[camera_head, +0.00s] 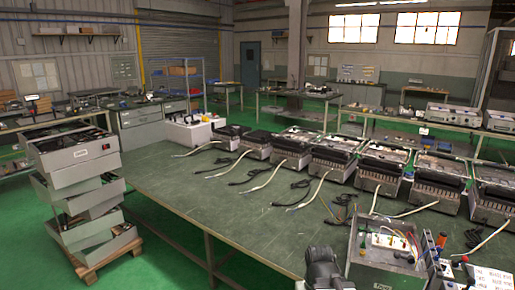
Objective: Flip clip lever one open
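An open grey box (376,267) stands on the green table at the lower right. A white panel with several coloured terminals (390,241) and wires shows inside it. The clip levers are too small to tell apart, so I cannot see which is clip lever one or whether any is open. A dark, rounded shape at the bottom edge, just left of the box, appears to be my gripper (322,268). It is apart from the terminals. Its fingers cannot be made out, and I see nothing held in it.
Several grey appliances (332,157) with loose cables line the table's far side. Coloured bottles or tools (434,250) and white cards (489,277) stand right of the box. The table (215,200) is clear at left centre. Stacked grey crates (85,175) stand on a pallet at left.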

